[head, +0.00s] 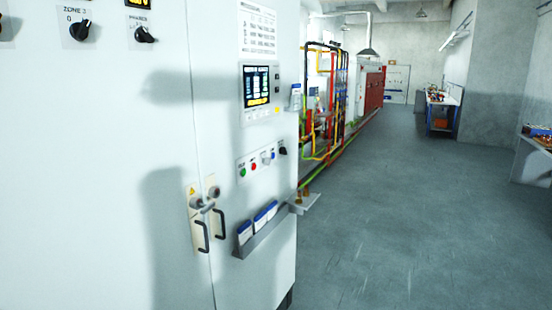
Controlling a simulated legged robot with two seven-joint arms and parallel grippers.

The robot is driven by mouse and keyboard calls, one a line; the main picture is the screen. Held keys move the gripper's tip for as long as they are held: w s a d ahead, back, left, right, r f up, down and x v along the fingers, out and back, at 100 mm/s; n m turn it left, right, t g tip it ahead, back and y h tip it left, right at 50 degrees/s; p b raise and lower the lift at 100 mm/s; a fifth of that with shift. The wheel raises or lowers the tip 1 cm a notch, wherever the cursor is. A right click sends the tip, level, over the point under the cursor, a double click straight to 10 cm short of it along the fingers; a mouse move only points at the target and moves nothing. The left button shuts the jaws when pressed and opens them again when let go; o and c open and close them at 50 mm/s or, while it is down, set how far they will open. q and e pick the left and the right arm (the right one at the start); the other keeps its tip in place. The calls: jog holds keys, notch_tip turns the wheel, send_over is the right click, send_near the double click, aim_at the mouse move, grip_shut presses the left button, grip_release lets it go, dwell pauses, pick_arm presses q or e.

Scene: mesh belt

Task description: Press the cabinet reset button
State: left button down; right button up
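A tall white control cabinet (170,130) fills the left side of the head view. On its right part is a small panel with a row of buttons: a green button (243,173), a red button (253,167), a pale button, a blue button (272,156) and a black knob (283,149). The labels are too small to read, so I cannot tell which one is the reset button. Neither of my grippers is in view. Dark, soft shadows lie on the cabinet doors.
A lit display (257,86) sits above the buttons. Door handles (203,236) and a document holder (262,231) stick out below. Colored pipes (325,110) stand beyond the cabinet.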

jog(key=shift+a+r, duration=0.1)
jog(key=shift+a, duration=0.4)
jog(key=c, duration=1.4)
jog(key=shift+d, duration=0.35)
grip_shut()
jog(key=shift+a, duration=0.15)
